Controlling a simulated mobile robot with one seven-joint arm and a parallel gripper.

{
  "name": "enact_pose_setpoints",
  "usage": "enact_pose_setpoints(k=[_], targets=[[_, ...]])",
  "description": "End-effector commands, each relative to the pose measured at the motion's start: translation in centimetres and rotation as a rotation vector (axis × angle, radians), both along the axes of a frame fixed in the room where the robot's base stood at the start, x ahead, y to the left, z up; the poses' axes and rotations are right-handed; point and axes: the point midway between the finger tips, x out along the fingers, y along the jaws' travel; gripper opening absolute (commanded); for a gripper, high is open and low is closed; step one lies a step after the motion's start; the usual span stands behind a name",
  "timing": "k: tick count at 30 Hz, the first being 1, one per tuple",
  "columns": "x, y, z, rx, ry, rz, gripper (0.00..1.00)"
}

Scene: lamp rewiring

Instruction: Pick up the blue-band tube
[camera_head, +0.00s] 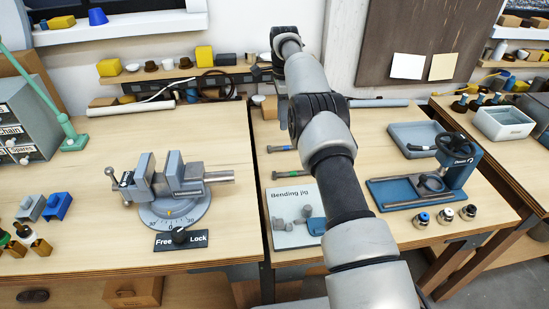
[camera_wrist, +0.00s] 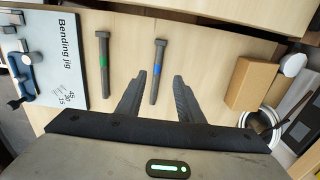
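The blue-band tube (camera_wrist: 158,70) is a dark grey rod with a wider head and a blue band, lying on the wooden bench. In the head view it appears to be the farther of two rods (camera_head: 283,148), left of my arm. My gripper (camera_wrist: 160,76) is open and empty. In the wrist view its fingers stand on either side of the tube's lower part, with gaps on both sides; I cannot tell the height between them. The gripper is hidden behind my arm in the head view. A similar green-band tube (camera_wrist: 103,63) lies to the left, roughly parallel.
The bending jig board (camera_wrist: 48,55) lies left of the green-band tube. A cardboard box (camera_wrist: 252,84) and a round container (camera_wrist: 262,118) stand to the right. A vise (camera_head: 170,185) stands on the left bench; a blue press (camera_head: 458,165) stands right of my arm.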

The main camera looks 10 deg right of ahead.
Motion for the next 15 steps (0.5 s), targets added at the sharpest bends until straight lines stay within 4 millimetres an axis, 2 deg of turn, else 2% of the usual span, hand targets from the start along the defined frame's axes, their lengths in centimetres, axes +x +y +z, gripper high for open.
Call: enact_pose_setpoints(k=[1,4,15], targets=[[-0.1,0.0,-1.7,0.000,0.002,0.000,0.34],[-0.1,0.0,-3.3,0.000,0.003,0.000,0.34],[-0.3,0.0,-6.6,0.000,0.002,0.000,0.34]])
